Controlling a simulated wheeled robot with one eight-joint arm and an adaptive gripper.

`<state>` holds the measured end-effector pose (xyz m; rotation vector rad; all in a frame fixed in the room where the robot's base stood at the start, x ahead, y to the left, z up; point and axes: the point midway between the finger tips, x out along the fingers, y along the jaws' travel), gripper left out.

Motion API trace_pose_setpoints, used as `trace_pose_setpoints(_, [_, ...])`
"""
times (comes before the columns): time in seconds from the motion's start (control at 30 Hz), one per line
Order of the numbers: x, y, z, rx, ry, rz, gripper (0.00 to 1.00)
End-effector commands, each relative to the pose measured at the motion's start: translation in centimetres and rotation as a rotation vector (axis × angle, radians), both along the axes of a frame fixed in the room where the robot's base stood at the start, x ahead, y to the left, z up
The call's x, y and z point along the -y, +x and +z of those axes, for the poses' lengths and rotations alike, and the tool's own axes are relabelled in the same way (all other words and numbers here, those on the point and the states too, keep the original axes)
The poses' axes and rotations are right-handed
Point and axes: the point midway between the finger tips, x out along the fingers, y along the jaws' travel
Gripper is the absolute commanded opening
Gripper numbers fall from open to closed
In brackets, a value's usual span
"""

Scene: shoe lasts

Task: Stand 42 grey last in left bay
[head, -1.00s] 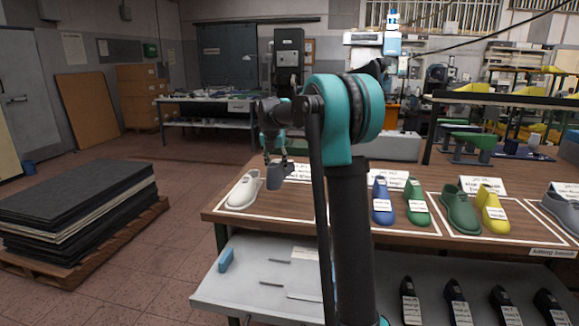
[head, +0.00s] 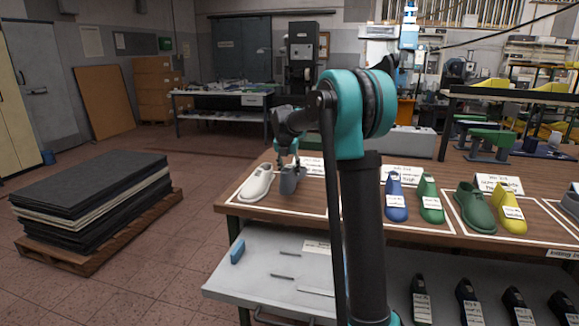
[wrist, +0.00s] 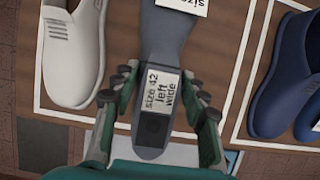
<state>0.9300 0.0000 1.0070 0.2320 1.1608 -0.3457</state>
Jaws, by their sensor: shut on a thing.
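The grey last (head: 289,182) is in my gripper (head: 288,163), at the right of the white shoe (head: 257,183) in the left bay. In the wrist view the grey last (wrist: 163,60) lies between the two fingers of my gripper (wrist: 158,98). Its label (wrist: 160,92) reads size 42, left, wide. The white shoe (wrist: 72,50) is to its left, apart from it. The bay's white outline (wrist: 222,75) runs to its right. Whether the last's sole touches the table is hard to tell.
A sign card (head: 311,166) stands behind the last. To the right on the bench (head: 345,220) are a blue shoe (head: 395,200), a green shoe (head: 430,200), a dark green shoe (head: 473,207) and a yellow shoe (head: 510,208). A lower shelf (head: 262,275) is below.

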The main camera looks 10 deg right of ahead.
Motion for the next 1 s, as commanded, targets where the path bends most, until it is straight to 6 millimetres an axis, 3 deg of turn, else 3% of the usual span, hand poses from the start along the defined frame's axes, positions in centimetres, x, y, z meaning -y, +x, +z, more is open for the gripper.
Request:
trace_pose_setpoints(0.6, [0.0,0.0,-3.5,0.002,0.000,0.000,0.00])
trace_pose_setpoints(1.0, [0.0,0.0,-4.6,0.002,0.000,0.000,0.00])
